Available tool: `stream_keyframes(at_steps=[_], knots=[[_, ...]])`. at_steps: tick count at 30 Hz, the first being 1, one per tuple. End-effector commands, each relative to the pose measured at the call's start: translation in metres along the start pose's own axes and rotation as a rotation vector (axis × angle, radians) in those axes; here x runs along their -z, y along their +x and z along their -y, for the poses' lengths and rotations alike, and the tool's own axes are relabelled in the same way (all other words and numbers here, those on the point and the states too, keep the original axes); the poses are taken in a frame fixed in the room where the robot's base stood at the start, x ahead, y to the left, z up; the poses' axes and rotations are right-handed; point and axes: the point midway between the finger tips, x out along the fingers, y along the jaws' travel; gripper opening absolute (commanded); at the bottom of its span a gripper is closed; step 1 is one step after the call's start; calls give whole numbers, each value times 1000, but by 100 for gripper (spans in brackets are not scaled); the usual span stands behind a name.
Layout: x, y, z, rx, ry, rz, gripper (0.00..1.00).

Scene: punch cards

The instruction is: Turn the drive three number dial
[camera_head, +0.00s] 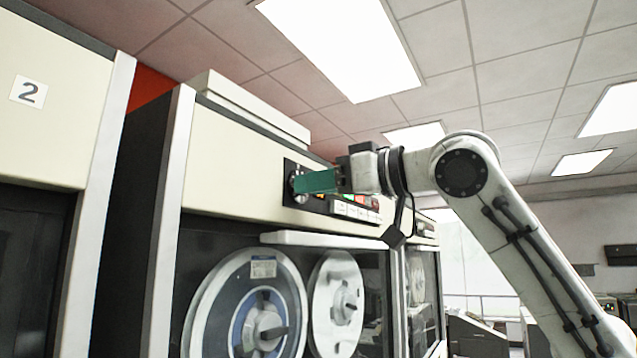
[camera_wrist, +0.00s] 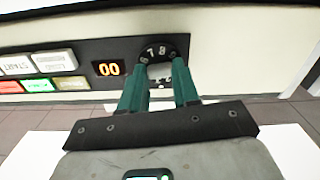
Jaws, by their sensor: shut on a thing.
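The number dial (camera_head: 297,170) is a round black disc on a dark control panel high on the tape drive's cream front. In the wrist view the dial (camera_wrist: 152,51) shows white digits such as 7 and 8 along its upper rim, with a pale grey knob (camera_wrist: 160,71) at its middle. My gripper (camera_wrist: 160,78) has its two green fingers on either side of the knob, shut on it. In the head view the gripper (camera_head: 301,182) reaches the dial from the right and its fingers cover part of it. No drive number shows on this cabinet.
A display (camera_wrist: 109,68) reading 00 and lit push buttons (camera_wrist: 40,86) sit beside the dial on the panel. Tape reels (camera_head: 262,310) are below. Open room lies to the right.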

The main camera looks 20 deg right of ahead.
Motion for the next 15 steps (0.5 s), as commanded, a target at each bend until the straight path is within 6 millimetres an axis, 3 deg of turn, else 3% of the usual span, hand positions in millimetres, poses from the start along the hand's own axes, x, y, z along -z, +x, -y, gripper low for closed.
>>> stream_keyframes(at_steps=[15], knots=[[-1, 1, 0, 1, 358, 3, 0]])
